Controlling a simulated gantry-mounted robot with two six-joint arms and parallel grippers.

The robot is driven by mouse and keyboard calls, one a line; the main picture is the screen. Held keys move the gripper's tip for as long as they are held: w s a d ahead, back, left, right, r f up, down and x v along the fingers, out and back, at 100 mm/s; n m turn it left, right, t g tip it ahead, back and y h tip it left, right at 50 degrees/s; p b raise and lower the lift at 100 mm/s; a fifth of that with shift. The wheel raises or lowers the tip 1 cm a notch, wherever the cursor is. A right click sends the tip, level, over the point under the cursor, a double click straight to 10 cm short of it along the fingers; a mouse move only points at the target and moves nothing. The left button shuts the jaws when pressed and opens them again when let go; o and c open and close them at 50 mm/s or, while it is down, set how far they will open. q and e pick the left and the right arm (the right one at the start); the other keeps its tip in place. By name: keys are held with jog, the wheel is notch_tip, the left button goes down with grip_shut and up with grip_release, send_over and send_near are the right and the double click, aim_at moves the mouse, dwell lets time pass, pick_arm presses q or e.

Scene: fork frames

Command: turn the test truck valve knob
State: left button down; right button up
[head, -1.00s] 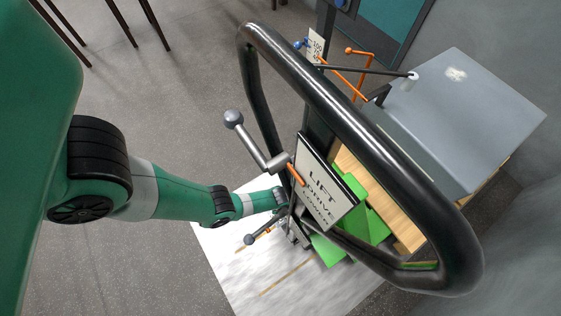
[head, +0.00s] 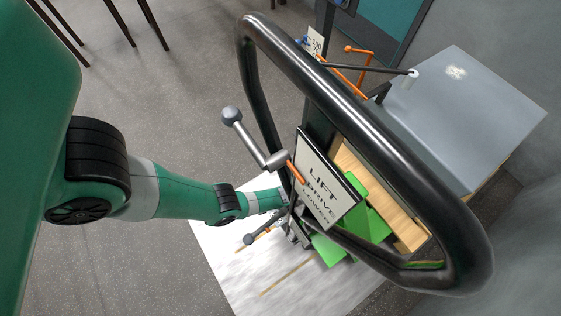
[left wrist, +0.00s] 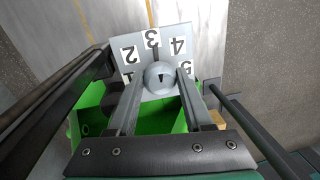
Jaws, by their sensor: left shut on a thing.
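The valve knob (left wrist: 160,78) is a round grey knob with a small dark pointer mark. It sits in front of a grey plate (left wrist: 181,31) with white number labels, 3 at the top centre. My left gripper (left wrist: 158,80) has its two fingers on either side of the knob and is shut on it. In the head view my left arm reaches behind the truck's sign, and its gripper (head: 293,226) is partly hidden there; the knob cannot be made out. The truck has a big black loop handle (head: 375,118) and a LIFT/DRIVE/LOWER sign (head: 328,183). My right gripper is not in view.
A crank lever with a grey ball (head: 232,115) sticks out left of the sign, just above my left arm. A large grey box (head: 460,110) stands at right. Green parts (left wrist: 88,105) lie around the knob. Open floor (head: 180,100) lies at left.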

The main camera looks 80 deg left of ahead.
pick_arm(q)
jog(key=shift+n, duration=0.4)
jog(key=shift+c, duration=1.5)
grip_release()
notch_tip(320, 180, up, 12)
jog(key=d+p, duration=0.1)
jog(key=p, duration=1)
jog(key=shift+w+f+p, duration=0.25)
jog(key=shift+w+p, duration=0.05)
jog(key=shift+d, duration=0.1)
